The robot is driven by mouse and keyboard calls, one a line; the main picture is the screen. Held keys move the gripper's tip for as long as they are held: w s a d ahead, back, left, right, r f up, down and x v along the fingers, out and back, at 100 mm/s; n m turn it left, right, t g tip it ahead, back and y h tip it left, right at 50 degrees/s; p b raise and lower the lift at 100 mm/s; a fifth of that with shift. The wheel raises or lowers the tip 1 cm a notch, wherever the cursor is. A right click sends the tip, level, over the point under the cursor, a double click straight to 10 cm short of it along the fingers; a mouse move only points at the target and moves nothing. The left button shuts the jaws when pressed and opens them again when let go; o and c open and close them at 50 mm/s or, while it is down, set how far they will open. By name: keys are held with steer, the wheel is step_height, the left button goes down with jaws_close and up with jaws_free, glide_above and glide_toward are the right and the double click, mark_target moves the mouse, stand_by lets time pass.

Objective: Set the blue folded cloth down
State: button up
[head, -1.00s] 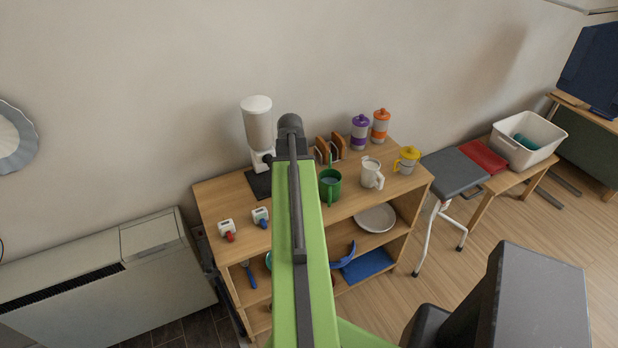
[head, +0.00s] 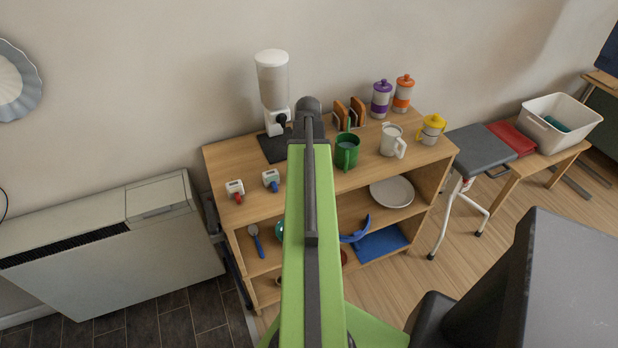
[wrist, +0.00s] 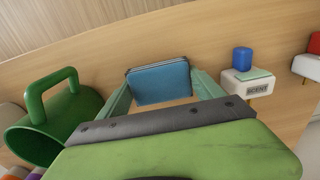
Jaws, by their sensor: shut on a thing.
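The blue folded cloth (wrist: 158,82) is a small, flat blue block with a darker edge in the wrist view. It sits between the pale green fingers of my gripper (wrist: 162,92), which is shut on it. Below it is the wooden top of a shelf unit (head: 225,160), near one edge of that top. I cannot tell whether the cloth touches the wood. In the head view my green arm reaches over the shelf unit and hides the gripper and the cloth.
A green mug (wrist: 55,125) is left of the gripper in the wrist view, and a white block with a blue knob (wrist: 245,78) is right. A white mug (head: 393,140), dispenser (head: 273,85) and black mat (head: 274,149) share the top. A grey stool (head: 478,150) stands right.

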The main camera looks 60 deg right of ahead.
steer(key=shift+f, duration=0.25)
steer(key=o, duration=1.3)
steer(key=shift+r, duration=0.15)
steer(key=shift+o, duration=0.2)
step_height(320, 180, up, 12)
steer(key=p, duration=1.2)
steer(key=shift+r, duration=0.2)
